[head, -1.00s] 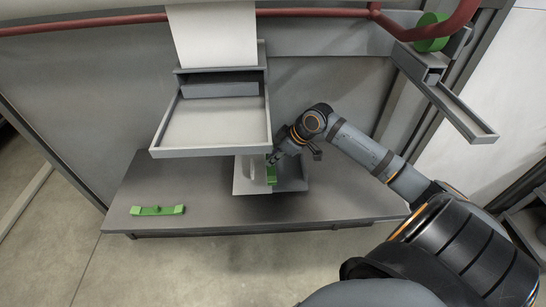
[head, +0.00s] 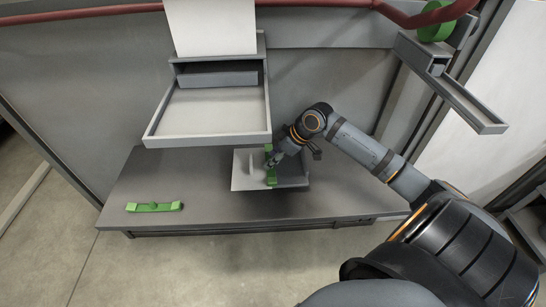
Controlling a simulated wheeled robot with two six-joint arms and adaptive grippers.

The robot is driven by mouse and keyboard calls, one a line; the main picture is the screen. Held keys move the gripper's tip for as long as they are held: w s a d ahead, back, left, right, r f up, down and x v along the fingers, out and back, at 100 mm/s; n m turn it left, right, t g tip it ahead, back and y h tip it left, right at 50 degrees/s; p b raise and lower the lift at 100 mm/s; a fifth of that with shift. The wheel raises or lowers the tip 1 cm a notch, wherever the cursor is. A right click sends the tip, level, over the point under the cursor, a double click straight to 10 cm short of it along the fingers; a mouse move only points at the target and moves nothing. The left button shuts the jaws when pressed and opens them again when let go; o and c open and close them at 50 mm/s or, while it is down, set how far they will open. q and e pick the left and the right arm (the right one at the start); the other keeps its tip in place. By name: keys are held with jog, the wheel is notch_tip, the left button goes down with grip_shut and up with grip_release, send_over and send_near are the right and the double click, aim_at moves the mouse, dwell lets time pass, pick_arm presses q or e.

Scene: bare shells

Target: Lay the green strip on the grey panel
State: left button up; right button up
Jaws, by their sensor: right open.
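A green strip with a small raised grip in its middle (head: 154,207) lies on the left part of the grey table. A second green piece (head: 270,179), long and narrow, is at the grey panel (head: 244,184) near the table's middle, along the line between its lighter left part and darker right part. My right gripper (head: 272,161) is open at this second piece, pointing down and left; its fingers partly cover the piece. I cannot tell whether they touch it. My left gripper is out of view.
A shallow grey tray (head: 152,138) juts out above the table, just behind the panel. A sloping grey chute (head: 470,105) and a green wheel (head: 436,32) are at the upper right. The table (head: 205,190) is clear between the left strip and the panel.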

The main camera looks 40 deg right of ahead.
jog(key=shift+r, duration=0.15)
notch_tip(320, 180, up, 10)
jog(key=shift+f, duration=0.2)
